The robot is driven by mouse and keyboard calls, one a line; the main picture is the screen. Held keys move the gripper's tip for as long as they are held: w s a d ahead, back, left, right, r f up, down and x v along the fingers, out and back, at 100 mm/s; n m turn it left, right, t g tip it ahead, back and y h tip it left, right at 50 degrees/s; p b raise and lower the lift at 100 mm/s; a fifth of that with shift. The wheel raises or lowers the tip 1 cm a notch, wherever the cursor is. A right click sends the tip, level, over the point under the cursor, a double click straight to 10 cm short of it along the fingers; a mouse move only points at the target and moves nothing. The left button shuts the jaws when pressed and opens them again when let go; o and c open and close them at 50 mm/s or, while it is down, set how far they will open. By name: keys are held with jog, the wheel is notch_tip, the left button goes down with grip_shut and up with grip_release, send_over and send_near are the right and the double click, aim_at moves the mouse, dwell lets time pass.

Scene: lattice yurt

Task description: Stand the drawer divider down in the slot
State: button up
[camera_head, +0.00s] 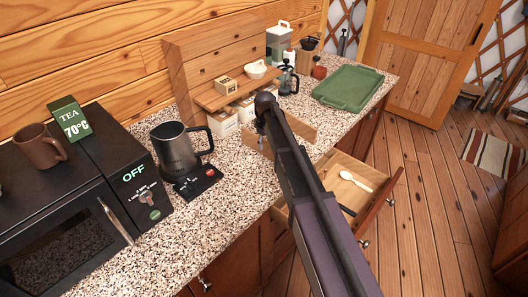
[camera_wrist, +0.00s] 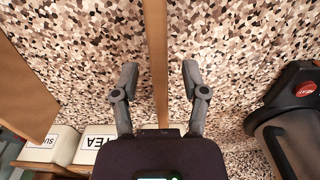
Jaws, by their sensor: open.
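The drawer divider, a thin wooden board (camera_head: 300,127), stands on edge on the speckled counter, partly hidden behind my arm. In the wrist view the divider (camera_wrist: 157,45) is seen edge-on as a narrow strip between my fingers. My gripper (camera_wrist: 159,73) is open, one finger on each side of the board, with a gap visible on both sides. In the head view my gripper (camera_head: 261,130) is mostly hidden by my arm. The open drawer (camera_head: 386,200) below the counter holds a light spoon (camera_head: 356,180) and a dark-handled utensil (camera_head: 347,210). I cannot make out the slot.
A wooden shelf unit (camera_head: 189,75) with small boxes stands behind the gripper. A French press (camera_head: 288,80) and a green tray (camera_head: 348,88) stand farther right.

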jog(key=shift+f+b, duration=0.9)
jog(key=shift+f, duration=0.3)
grip_shut()
